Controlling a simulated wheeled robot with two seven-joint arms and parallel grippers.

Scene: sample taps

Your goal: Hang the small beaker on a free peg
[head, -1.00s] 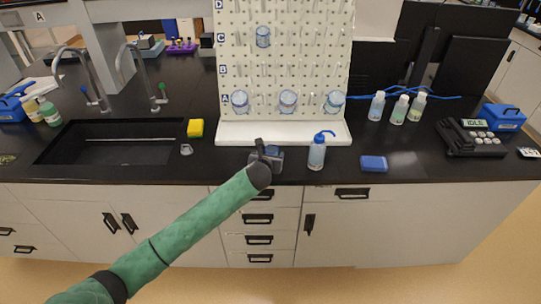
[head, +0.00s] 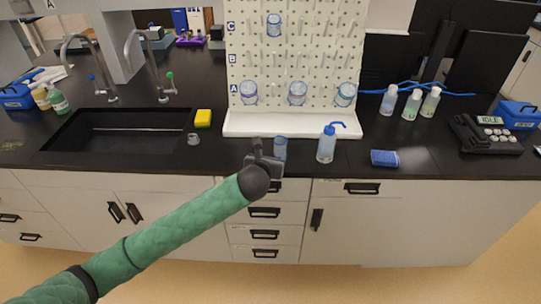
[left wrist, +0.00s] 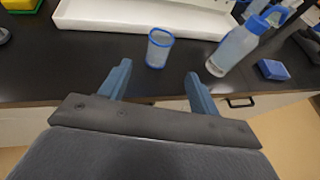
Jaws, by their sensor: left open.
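The small beaker (head: 280,148) is clear with a blue rim and stands upright on the black counter, in front of the white drip tray. It also shows in the left wrist view (left wrist: 158,48), ahead of the fingers and apart from them. My left gripper (head: 265,158) is open and empty, just left of the beaker in the head view; in the left wrist view its fingers (left wrist: 156,85) are spread. The white pegboard (head: 295,60) holds several hung beakers: three in row A and one (head: 274,25) in row C. Many pegs are bare. My right gripper is not in view.
A wash bottle (head: 327,144) stands close to the right of the beaker. A blue sponge-like block (head: 385,158) lies further right. The tray (head: 250,125) edges the board's foot. A yellow sponge (head: 203,118) and the sink (head: 120,133) are left.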

